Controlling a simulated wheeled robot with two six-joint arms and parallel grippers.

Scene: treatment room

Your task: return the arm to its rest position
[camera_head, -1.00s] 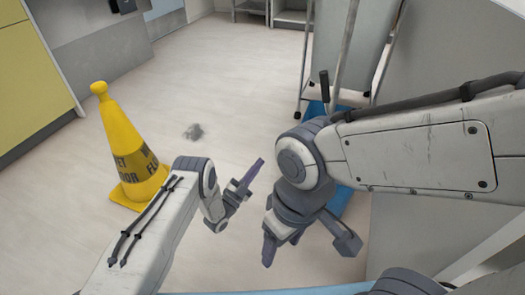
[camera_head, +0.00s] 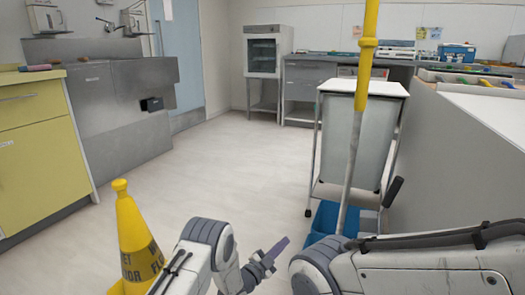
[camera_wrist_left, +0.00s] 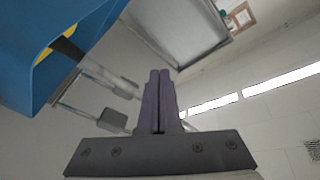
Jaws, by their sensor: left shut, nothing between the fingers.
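My left gripper (camera_head: 272,254) is low in the middle of the head view, its slim purple-grey fingers pointing up and right above the floor. In the left wrist view the two fingers (camera_wrist_left: 159,100) lie together, shut and empty. The left arm (camera_head: 196,258) comes up from the bottom edge. My right arm (camera_head: 425,270) comes in from the right edge and runs down out of the frame. The right gripper is hidden below the head view.
A yellow wet-floor cone (camera_head: 136,240) stands left of my left arm. A blue bucket (camera_head: 327,222) with a yellow-topped mop handle (camera_head: 366,50) and a white cart (camera_head: 358,140) stand ahead. A counter (camera_head: 470,150) borders the right. The floor (camera_head: 235,165) ahead is clear.

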